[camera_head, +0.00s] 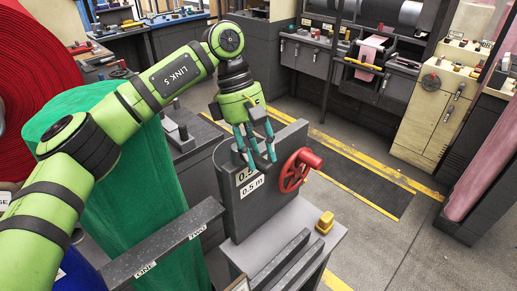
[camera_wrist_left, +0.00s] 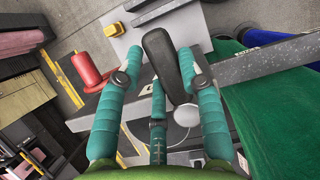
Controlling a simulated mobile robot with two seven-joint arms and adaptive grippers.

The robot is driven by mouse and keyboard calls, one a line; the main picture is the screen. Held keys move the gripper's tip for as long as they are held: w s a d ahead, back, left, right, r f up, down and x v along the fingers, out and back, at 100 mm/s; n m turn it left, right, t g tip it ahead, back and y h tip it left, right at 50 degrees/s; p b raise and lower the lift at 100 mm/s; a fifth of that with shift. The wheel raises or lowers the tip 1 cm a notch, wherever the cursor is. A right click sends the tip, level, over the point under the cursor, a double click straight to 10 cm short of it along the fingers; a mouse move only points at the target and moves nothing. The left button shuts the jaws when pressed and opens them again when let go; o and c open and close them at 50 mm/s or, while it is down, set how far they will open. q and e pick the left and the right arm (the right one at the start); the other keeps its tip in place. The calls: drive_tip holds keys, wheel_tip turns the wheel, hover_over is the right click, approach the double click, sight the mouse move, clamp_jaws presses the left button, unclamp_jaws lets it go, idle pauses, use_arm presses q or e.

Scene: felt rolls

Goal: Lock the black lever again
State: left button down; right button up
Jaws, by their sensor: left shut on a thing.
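My left gripper (camera_head: 256,158) comes in from the left, pointing down over the top of the grey upright plate (camera_head: 236,205) with the "0.5 m" label. In the left wrist view the black lever (camera_wrist_left: 165,62) is a dark, round-ended bar between the teal fingers of my left gripper (camera_wrist_left: 160,66). The gripper is shut on it. In the head view the fingers and plate hide most of the lever, so I cannot tell its angle there. My right gripper is in neither view.
A red handwheel (camera_head: 298,170) sits on the plate's right side, close to the fingers. A yellow block (camera_head: 325,222) is on the grey bench to the right. Green felt (camera_head: 135,190) hangs at left behind a dark rail (camera_head: 165,246) marked ONE and TWO.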

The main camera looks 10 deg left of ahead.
use_arm(q)
drive_tip(key=shift+f, duration=0.1)
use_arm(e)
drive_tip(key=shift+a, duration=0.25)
use_arm(q)
drive_tip(key=c, duration=0.8)
unclamp_jaws()
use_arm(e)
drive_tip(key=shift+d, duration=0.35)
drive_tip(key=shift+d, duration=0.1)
use_arm(q)
drive_tip(key=v, duration=1.2)
drive_tip(key=shift+s+d, duration=0.1)
